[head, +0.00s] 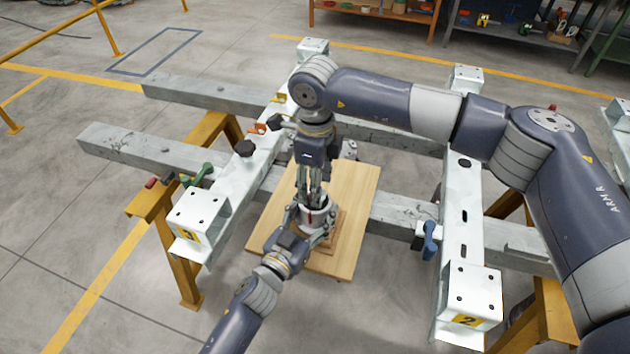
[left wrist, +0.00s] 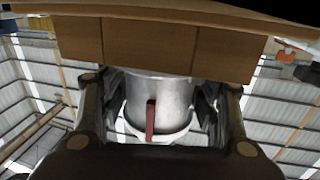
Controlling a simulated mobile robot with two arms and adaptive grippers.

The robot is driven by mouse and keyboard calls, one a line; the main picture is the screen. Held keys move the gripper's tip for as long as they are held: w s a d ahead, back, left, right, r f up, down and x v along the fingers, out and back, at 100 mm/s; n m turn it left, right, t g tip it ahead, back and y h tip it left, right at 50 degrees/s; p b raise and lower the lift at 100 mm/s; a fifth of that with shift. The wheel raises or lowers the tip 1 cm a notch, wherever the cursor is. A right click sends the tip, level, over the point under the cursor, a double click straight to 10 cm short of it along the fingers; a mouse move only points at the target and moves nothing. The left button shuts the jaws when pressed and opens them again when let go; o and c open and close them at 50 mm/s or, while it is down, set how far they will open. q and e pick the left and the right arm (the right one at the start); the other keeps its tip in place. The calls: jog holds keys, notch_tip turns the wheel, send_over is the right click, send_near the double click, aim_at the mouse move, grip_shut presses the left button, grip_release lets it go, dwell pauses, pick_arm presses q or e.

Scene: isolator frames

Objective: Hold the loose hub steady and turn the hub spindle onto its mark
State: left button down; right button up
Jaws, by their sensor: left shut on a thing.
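The loose hub (head: 318,203) is a pale metal cylinder standing on a wooden block on the wooden board (head: 352,200). My left gripper (head: 313,217) reaches in from the lower left and is shut on the hub, one finger on each side. In the left wrist view the hub (left wrist: 172,95) sits between the fingers, with a dark red stripe (left wrist: 150,122) along its side. My right gripper (head: 312,192) points straight down at the hub's top from above. Its narrow fingers cover the spindle, and I cannot tell whether they grip it. The spindle's mark is not clearly visible.
A green-handled clamp (head: 197,176) and a blue-handled clamp (head: 430,240) stick out. Open floor lies at the left.

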jog(key=o, duration=1.1)
jog(key=shift+c, duration=0.2)
notch_tip(320, 180, up, 12)
pick_arm(q)
jog(key=shift+c, duration=2.3)
grip_release()
jog(key=shift+s, duration=0.1)
